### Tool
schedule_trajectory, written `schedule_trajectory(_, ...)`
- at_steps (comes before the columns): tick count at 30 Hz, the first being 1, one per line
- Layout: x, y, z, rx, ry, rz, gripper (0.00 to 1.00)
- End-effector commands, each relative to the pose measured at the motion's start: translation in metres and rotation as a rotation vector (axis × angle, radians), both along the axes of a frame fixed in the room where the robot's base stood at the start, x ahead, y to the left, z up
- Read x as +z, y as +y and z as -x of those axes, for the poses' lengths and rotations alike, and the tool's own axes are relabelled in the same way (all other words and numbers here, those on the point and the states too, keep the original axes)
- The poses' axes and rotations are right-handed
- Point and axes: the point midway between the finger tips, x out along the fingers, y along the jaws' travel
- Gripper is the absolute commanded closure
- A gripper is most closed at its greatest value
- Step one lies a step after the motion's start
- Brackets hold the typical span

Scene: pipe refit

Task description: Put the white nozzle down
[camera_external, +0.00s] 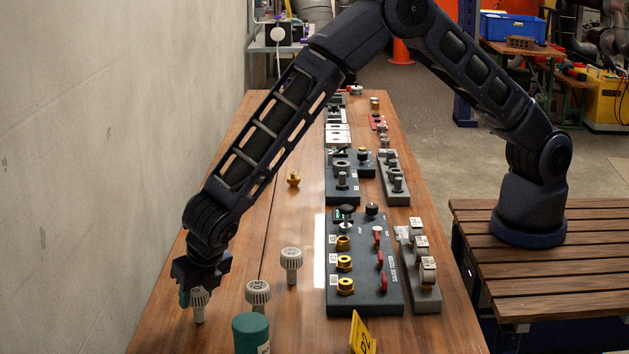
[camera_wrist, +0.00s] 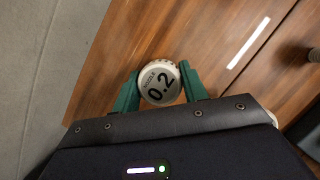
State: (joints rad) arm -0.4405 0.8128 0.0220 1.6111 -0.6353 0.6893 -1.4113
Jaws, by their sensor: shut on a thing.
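A white nozzle (camera_wrist: 158,82) marked "0.2" is between the green fingers of my gripper (camera_wrist: 160,90) in the wrist view. The fingers touch it on both sides. In the external view, my gripper (camera_external: 197,290) is low at the left side of the wooden table, and the same nozzle (camera_external: 199,306) stands upright below the fingers. Its lower end is at or very near the table top; I cannot tell if it touches. Two similar white nozzles stand upright to the right, one near (camera_external: 258,295) and one farther back (camera_external: 291,266).
A green cylinder (camera_external: 251,334) stands at the front, right of my gripper. A dark panel (camera_external: 392,290) with brass fittings and red levers lies farther right, beside a yellow sign (camera_external: 361,335). A brass fitting (camera_external: 293,180) stands farther back. The concrete wall (camera_external: 110,150) is on the left.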

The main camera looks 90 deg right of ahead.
Motion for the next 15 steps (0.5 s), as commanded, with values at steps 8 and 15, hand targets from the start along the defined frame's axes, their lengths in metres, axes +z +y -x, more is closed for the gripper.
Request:
schedule_trajectory(8, -0.0014, 0.0, 0.0, 0.0, 0.0, 0.0, 0.35)
schedule_trajectory(15, 0.001, 0.0001, -0.0001, 0.0, 0.0, 0.0, 0.35)
